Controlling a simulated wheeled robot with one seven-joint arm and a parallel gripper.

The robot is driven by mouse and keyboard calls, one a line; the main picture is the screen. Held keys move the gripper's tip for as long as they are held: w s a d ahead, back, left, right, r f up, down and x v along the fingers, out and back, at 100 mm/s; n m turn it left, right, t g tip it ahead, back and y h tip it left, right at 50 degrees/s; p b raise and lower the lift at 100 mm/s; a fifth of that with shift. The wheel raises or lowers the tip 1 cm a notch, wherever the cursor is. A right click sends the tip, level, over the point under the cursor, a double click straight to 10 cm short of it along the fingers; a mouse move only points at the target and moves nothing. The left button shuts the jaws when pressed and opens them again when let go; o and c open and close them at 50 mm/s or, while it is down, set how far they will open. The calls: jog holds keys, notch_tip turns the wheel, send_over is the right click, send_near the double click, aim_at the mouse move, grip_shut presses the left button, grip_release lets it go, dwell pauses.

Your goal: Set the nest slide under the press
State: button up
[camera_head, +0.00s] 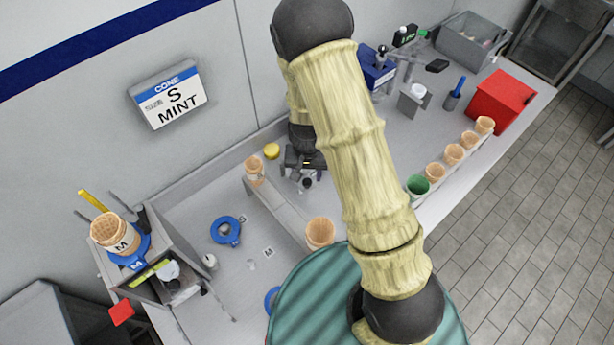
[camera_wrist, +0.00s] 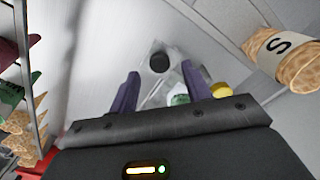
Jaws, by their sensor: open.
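My gripper (camera_head: 304,176) is over the bench behind my arm, pointing down. In the wrist view its two purple fingers (camera_wrist: 160,70) are apart. A pale fixture with a black round knob (camera_wrist: 159,62) lies beyond the fingertips, with a clear and green part (camera_wrist: 180,98) near the right finger. The black knob also shows below my gripper in the head view (camera_head: 307,183). I cannot tell for certain whether this fixture is the nest slide. A blue-bodied device with a post (camera_head: 377,70) at the back may be the press; my arm hides part of the area.
A rail holds a cone marked S (camera_wrist: 282,58) beside my gripper. A yellow lid (camera_head: 271,151) is close behind it. Several cones (camera_head: 454,155) and a green cup (camera_head: 417,186) line the front edge.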

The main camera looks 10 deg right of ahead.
aim_at(307, 181)
jog(key=shift+f, duration=1.5)
grip_shut()
jog(key=shift+w, duration=0.15)
